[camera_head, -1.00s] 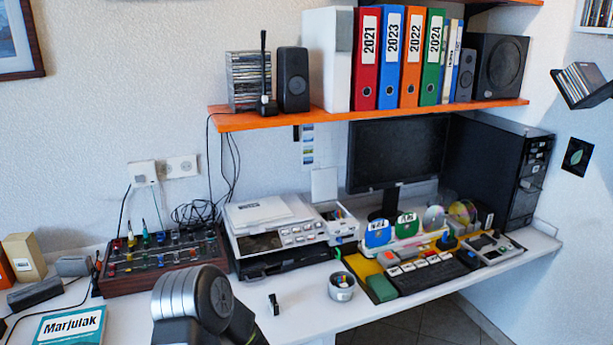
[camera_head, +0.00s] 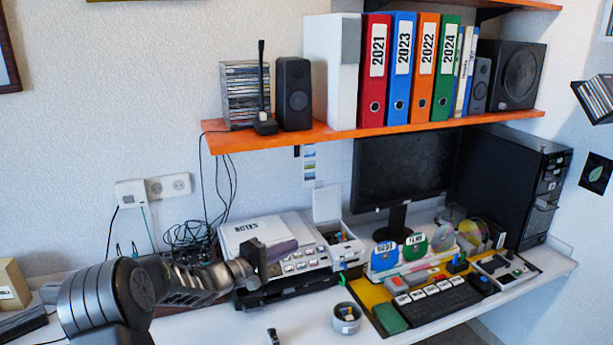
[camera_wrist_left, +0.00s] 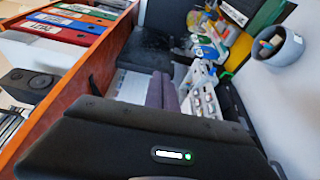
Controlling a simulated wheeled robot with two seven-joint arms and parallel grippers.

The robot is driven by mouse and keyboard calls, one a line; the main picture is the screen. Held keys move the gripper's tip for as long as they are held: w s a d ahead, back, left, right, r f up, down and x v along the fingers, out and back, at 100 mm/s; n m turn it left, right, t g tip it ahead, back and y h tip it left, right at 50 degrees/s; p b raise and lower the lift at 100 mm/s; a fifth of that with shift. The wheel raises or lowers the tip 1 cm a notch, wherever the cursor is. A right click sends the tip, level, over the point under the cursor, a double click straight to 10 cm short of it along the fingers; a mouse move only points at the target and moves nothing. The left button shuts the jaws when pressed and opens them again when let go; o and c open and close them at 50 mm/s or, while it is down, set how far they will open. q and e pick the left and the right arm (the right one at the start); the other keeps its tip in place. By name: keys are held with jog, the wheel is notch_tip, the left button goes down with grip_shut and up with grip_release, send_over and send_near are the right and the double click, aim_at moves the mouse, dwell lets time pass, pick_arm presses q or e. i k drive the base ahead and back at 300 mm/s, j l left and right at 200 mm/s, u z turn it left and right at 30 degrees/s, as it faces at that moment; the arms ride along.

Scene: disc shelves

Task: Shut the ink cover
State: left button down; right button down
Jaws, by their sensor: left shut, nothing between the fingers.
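The white printer (camera_head: 318,268) stands on the desk, with a white flap (camera_head: 327,203) upright behind the compartment at its right end; this flap looks like the ink cover, standing open. Small dark and coloured items show inside the compartment (camera_head: 342,246). My left gripper (camera_head: 284,250) reaches in from the left, its purple fingers shut and empty over the printer's front panel, left of the compartment. The fingers also show in the left wrist view (camera_wrist_left: 162,92), close together beside the printer's buttons (camera_wrist_left: 203,98). Whether they touch the printer I cannot tell. My right gripper is out of view.
An orange shelf (camera_head: 385,126) with binders and speakers hangs above the printer. The monitor (camera_head: 405,170) stands behind and to the right. A pencil cup (camera_head: 346,319) and a yellow mat with a keyboard (camera_head: 440,302) lie to the front right.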

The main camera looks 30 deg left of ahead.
aim_at(327, 201)
jog(key=i+j, duration=0.9)
jog(key=i, duration=0.05)
